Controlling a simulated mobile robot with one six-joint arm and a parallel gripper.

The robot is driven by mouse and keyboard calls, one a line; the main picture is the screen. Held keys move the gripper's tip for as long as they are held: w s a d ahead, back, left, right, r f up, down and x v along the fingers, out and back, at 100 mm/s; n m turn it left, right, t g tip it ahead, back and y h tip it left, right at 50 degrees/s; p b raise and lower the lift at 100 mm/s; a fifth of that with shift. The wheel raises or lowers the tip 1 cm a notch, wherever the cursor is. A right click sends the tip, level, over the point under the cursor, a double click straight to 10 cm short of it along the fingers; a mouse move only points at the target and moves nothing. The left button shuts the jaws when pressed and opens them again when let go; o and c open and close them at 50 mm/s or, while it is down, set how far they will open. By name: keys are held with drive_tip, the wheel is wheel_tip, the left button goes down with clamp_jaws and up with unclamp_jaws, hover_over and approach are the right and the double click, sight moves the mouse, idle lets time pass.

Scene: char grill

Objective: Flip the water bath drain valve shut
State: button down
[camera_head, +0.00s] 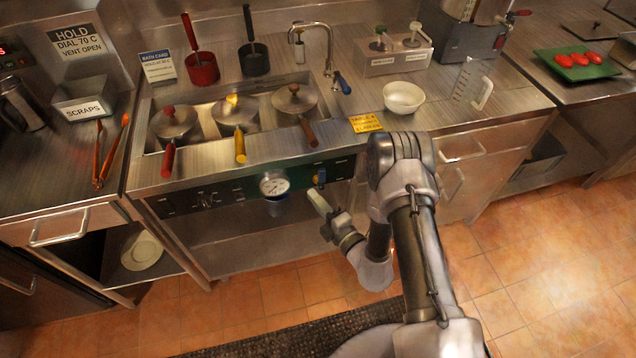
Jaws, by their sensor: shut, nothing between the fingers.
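The water bath (150,130) is a steel well in the counter with several lidded pots in it. My gripper (317,200) is shut and empty.
A faucet (327,50) with a blue lever stands behind the bath. A white bowl (404,97) and a yellow label (366,123) are on the counter to the right. Open shelf space lies below the panel.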

sight(319, 182)
drive_tip(key=w, duration=0.2)
drive_tip(key=w+b, duration=0.2)
drive_tip(key=w, duration=0.1)
drive_tip(key=shift+w+d, duration=0.3)
drive_tip(key=shift+w, duration=0.05)
drive_tip(key=shift+d, duration=0.15)
